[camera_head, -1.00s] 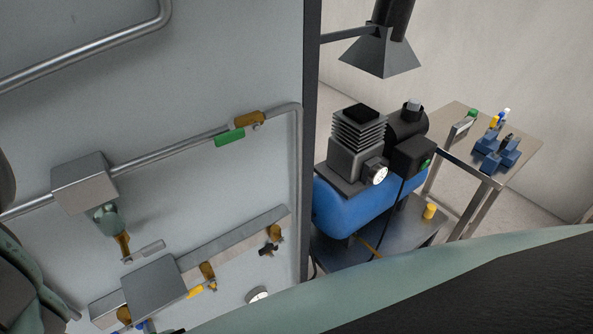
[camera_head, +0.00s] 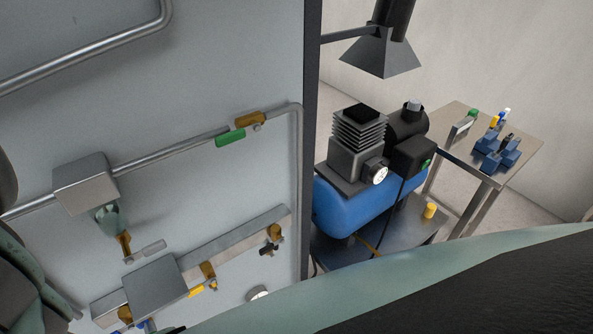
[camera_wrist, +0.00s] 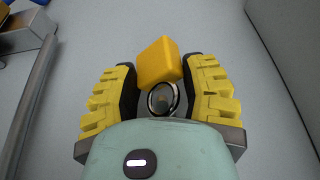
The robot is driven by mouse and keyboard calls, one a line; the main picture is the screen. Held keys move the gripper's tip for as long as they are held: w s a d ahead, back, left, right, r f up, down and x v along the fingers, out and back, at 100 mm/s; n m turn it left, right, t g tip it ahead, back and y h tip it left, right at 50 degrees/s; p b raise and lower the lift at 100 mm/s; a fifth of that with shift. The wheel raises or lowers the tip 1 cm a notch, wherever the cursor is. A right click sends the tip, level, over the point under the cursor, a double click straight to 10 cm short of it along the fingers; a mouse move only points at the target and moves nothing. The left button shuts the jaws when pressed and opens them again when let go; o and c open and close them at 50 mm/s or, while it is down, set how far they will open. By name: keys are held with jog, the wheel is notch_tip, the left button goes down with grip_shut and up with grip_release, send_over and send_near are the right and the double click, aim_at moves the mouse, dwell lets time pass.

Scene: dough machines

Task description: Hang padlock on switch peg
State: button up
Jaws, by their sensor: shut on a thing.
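The padlock's yellow body (camera_wrist: 160,62) shows in the wrist view, tilted between the two yellow-padded fingers. A metal ring (camera_wrist: 176,102), perhaps its shackle, sits just below it, closer to the palm. My gripper (camera_wrist: 160,72) is shut on the padlock and holds it in front of a plain grey surface. In the head view the gripper and the held padlock are not visible. A black switch box (camera_head: 408,158) with a green button sits on the blue compressor (camera_head: 345,206). I cannot make out a peg on it with certainty.
A grey panel (camera_head: 215,60) with pipes and coloured valve handles fills the left of the head view. A lamp-like hood (camera_head: 378,55) hangs above the compressor. A steel table (camera_head: 465,118) with small coloured items stands at the right. A yellow cylinder (camera_head: 429,211) stands beside the compressor.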

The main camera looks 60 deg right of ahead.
jog(key=c, duration=0.5)
jog(key=shift+s+a+r+p, duration=0.1)
jog(key=shift+s+r+p, duration=0.2)
jog(key=shift+r, duration=0.3)
jog(key=shift+s+a+p, duration=0.35)
jog(key=shift+s+p, duration=0.05)
jog(key=shift+s, duration=0.45)
jog(key=shift+s+a+p, duration=0.3)
jog(key=shift+s+p, duration=0.05)
jog(key=shift+s, duration=0.5)
jog(key=shift+s, duration=0.1)
jog(key=s, duration=0.2)
jog(key=s+a+p, duration=0.2)
jog(key=s, duration=0.1)
jog(key=shift+s+r, duration=0.2)
jog(key=shift+s, duration=0.15)
